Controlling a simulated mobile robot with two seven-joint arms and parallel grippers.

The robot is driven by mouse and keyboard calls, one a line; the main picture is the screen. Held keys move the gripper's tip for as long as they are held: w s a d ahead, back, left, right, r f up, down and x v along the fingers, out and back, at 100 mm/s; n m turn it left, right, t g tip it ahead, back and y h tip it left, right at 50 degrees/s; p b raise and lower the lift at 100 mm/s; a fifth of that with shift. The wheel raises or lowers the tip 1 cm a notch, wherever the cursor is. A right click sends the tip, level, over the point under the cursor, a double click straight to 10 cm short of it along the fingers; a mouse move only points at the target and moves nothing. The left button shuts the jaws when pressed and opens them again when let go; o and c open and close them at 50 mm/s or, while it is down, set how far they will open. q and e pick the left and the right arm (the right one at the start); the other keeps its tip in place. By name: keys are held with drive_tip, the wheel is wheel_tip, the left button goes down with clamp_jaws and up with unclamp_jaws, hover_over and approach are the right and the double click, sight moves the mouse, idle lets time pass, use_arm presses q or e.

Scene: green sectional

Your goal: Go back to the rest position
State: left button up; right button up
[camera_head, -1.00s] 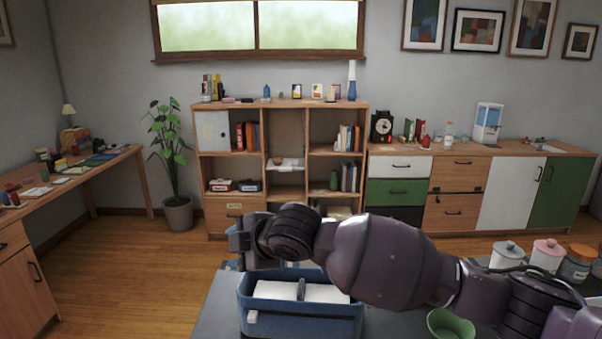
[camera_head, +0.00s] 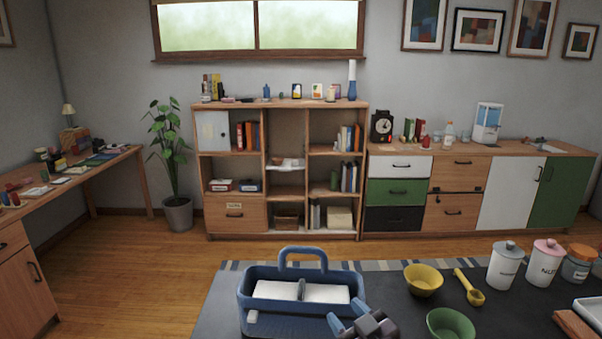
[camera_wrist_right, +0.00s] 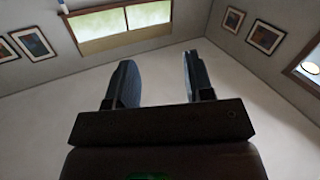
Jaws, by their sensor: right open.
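My right gripper (camera_head: 350,322) shows at the bottom of the head view, in front of the right end of a blue caddy. Its two fingers also show in the right wrist view (camera_wrist_right: 158,82), spread apart with nothing between them. That view faces the upper wall, the window and framed pictures. My left gripper is in neither view.
The blue caddy (camera_head: 262,315) with white contents stands on the dark table (camera_head: 215,310). Right of it are a yellow bowl (camera_head: 423,280), a green bowl (camera_head: 450,325), a yellow scoop (camera_head: 468,287) and lidded jars (camera_head: 503,266). Shelves stand beyond open floor.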

drive_tip(key=s+d+f+m+g+h, duration=0.1)
drive_tip(key=s+d+f+m+h, duration=0.4)
drive_tip(key=s+d+f, duration=0.7)
drive_tip(key=s+d+f+g+h, duration=0.1)
drive_tip(key=s+d+f, duration=0.2)
drive_tip(key=s+f, duration=0.2)
drive_tip(key=s+d+f+m+g+h, duration=0.1)
drive_tip(key=s+d+f+g, duration=0.1)
drive_tip(key=s+f, duration=0.3)
drive_tip(key=s+d, duration=0.1)
drive_tip(key=s, duration=0.3)
drive_tip(key=shift+s+d+f+m+g+h, duration=0.2)
drive_tip(key=shift+s+f+m+g+h, duration=0.1)
drive_tip(key=shift+f+h, duration=0.1)
